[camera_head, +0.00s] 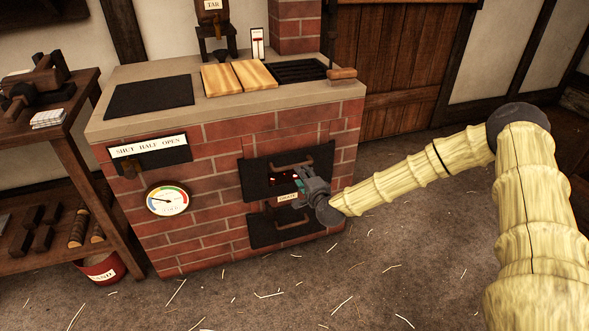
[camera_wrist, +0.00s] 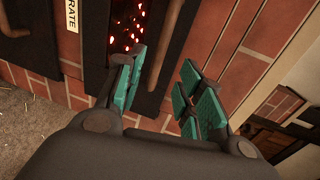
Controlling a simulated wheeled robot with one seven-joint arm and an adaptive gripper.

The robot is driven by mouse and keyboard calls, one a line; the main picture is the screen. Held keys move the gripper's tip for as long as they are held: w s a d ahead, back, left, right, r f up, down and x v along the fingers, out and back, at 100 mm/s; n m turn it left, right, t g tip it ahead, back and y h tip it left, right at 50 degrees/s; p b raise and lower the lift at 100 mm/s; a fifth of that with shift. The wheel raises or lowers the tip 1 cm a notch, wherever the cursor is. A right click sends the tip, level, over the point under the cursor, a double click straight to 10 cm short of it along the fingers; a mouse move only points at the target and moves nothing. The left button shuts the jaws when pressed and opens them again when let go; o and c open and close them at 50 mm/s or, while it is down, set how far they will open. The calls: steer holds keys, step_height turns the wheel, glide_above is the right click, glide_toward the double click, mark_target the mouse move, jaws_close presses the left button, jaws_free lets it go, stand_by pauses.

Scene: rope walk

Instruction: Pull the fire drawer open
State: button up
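The brick stove (camera_head: 215,215) has a dark upper front panel (camera_head: 258,183) with a brown bar handle (camera_head: 292,163) and red embers glowing in an opening. A dark lower panel (camera_head: 268,238) below it has its own bar handle (camera_head: 292,228). A small label sits between them; in the wrist view the label (camera_wrist: 70,16) partly reads "RATE". No label naming the fire drawer is legible. My gripper (camera_head: 300,178) is at the upper panel. In the wrist view its teal-padded fingers (camera_wrist: 162,85) are apart, with the upper handle (camera_wrist: 169,45) running between them; contact is unclear.
Left on the stove front are a "SHUT HALF OPEN" plate (camera_head: 150,150) and a round gauge (camera_head: 168,199). A wooden shelf (camera_head: 62,150) and a red bucket (camera_head: 103,270) stand at left. The straw-strewn floor (camera_head: 390,270) before the stove is open.

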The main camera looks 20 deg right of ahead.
mark_target(280, 156)
steer(key=b+x, duration=0.1)
steer(key=x, duration=0.8)
steer(key=shift+w, duration=0.1)
jaws_close()
